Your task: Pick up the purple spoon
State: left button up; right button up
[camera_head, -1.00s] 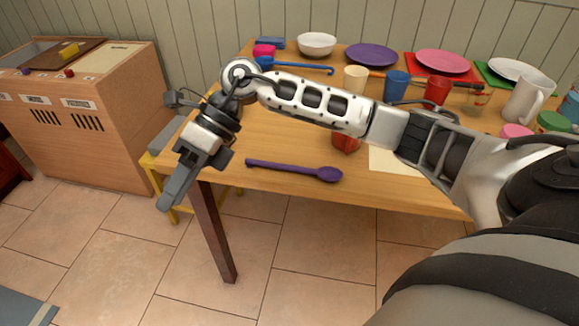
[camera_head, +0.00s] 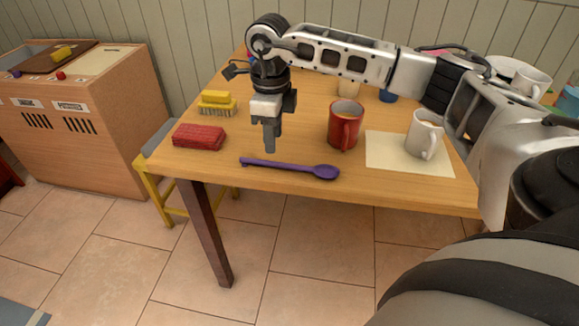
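The purple spoon (camera_head: 290,168) lies flat near the front edge of the wooden table, its handle to the left and its bowl to the right. My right gripper (camera_head: 269,145) points straight down just behind and above the handle, apart from the spoon as far as I can see. Its fingers overlap in this view, so I cannot tell whether it is open or shut. The whole spoon shows. My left gripper is not in view.
A red sponge-like block (camera_head: 199,137) and a yellow brush (camera_head: 217,103) are to the left on the table (camera_head: 330,193). A red mug (camera_head: 345,125) stands behind the spoon's bowl. A white mug (camera_head: 424,136) stands on a cream sheet (camera_head: 390,151) at right.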

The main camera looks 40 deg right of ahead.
aim_at(273, 161)
jog(key=shift+s+a+f, duration=0.1)
jog(key=shift+a+f, duration=0.05)
jog(key=shift+f, duration=1.35)
jog(key=shift+a+f, duration=0.15)
jog(key=shift+f, duration=1.3)
grip_shut()
